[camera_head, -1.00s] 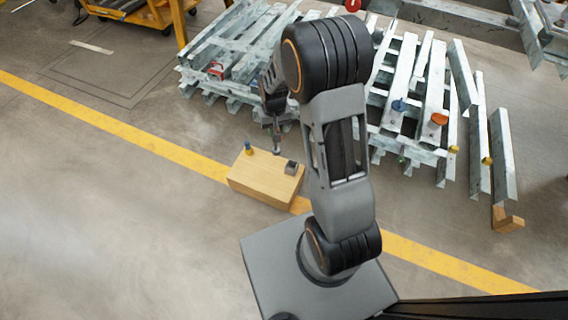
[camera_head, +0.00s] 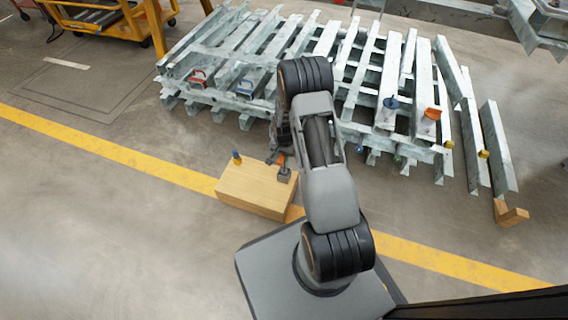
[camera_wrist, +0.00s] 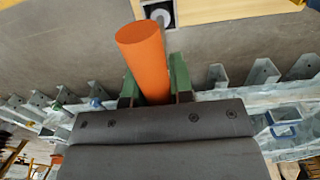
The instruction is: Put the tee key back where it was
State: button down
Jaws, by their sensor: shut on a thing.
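My gripper (camera_wrist: 154,88) is shut on an orange cylinder in the wrist view, with its green fingers on either side. The orange cylinder (camera_wrist: 146,52) appears to be the handle of the tee key; the rest of it is hidden. In the head view the orange part (camera_head: 281,160) shows just above the small grey holder (camera_head: 285,175) on the wooden block (camera_head: 250,192). The holder also shows in the wrist view (camera_wrist: 146,11), with a dark round opening, just beyond the cylinder. I cannot tell whether the key touches the holder.
A yellow cart (camera_head: 110,20) is at the back left. The floor left of the block is clear.

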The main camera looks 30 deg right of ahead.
aim_at(284, 171)
jog(key=shift+f+b, duration=0.75)
jog(key=shift+f, duration=1.15)
jog(key=shift+f, duration=0.15)
jog(key=c, duration=1)
grip_release()
